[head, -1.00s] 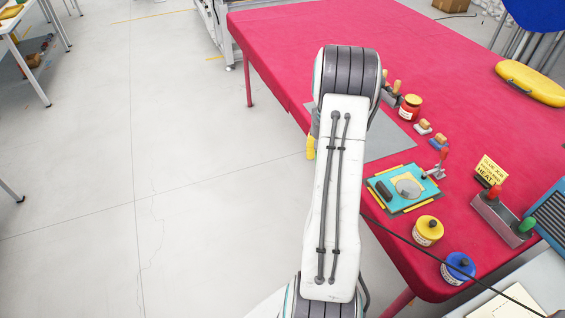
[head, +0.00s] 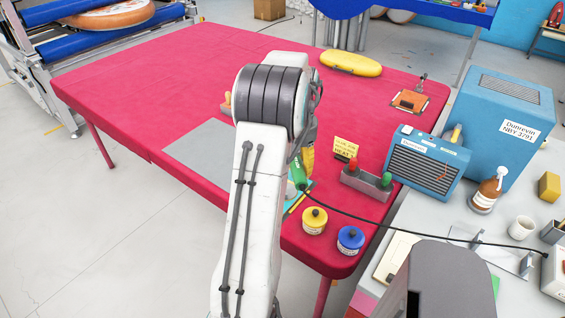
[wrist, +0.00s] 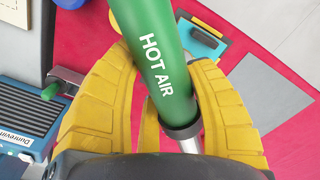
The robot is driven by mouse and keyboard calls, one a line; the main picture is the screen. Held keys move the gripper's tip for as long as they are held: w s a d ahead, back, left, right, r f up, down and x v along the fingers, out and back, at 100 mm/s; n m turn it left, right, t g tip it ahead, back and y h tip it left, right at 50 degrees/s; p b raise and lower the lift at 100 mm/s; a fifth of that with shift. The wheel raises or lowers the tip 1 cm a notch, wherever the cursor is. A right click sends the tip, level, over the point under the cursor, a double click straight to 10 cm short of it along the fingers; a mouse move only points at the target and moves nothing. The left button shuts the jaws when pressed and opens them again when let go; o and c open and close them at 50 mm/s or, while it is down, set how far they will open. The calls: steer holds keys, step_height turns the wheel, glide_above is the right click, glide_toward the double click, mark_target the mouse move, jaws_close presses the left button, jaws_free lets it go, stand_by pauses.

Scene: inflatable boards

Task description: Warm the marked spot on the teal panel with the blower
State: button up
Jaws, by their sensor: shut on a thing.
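My gripper (wrist: 165,65) has yellow fingers closed around the green blower (wrist: 150,50), which is lettered HOT AIR and has a dark collar and a metal nozzle. In the head view the gripper (head: 309,150) is partly behind my arm, and the blower (head: 299,172) hangs above the table's near end, with a black cord running right. The teal panel (head: 290,193) is mostly hidden behind my arm. The marked spot cannot be made out.
The red table (head: 130,95) carries a grey mat (head: 200,150). A yellow pot (head: 314,220) and a blue pot (head: 350,240) stand at its near edge.

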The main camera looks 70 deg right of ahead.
steer(key=shift+a, duration=0.15)
steer(key=shift+f, duration=0.2)
step_height(320, 180, down, 12)
steer(key=b, duration=1)
